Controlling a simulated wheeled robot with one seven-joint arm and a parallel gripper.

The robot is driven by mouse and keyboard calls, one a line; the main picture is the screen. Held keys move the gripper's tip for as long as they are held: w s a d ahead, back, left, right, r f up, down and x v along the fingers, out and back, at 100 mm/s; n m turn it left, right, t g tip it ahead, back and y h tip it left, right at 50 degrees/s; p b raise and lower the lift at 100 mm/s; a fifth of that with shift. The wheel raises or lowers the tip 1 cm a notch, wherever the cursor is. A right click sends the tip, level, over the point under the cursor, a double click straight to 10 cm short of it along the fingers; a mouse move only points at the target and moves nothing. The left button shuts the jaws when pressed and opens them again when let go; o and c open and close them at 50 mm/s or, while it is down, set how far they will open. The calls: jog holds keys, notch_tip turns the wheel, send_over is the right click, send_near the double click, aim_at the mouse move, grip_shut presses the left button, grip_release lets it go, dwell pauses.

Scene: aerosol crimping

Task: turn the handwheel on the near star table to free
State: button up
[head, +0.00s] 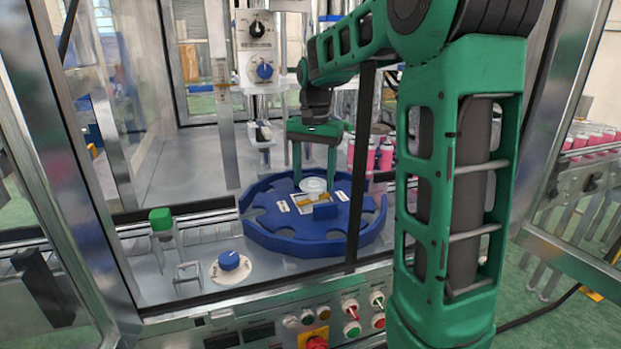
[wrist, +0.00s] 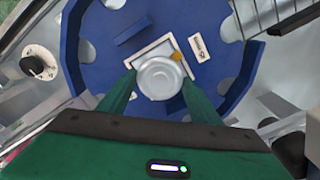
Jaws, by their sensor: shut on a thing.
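The near star table (head: 265,226) is a blue notched disc with a raised rim. It also shows in the wrist view (wrist: 88,62). The handwheel (head: 313,185) is a round silver knob at its middle, seen from above in the wrist view (wrist: 160,79). A white square plate lies under it, with a yellow pointer (wrist: 177,56) beside the knob. A small white label (wrist: 198,47) sits near the pointer; its text is too small to read. My gripper (head: 315,179) reaches down from above and is shut on the handwheel, one green finger on each side (wrist: 159,82).
A control panel (head: 310,322) runs along the front. Metal frame posts (head: 70,170) bound the left.

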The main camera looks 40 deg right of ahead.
aim_at(313, 182)
jog(key=n, duration=0.6)
jog(key=shift+w, duration=0.1)
jog(key=shift+n, duration=0.4)
jog(key=o, duration=1.1)
jog(key=shift+c, duration=0.2)
notch_tip(313, 182, up, 11)
jog(key=shift+f, duration=0.1)
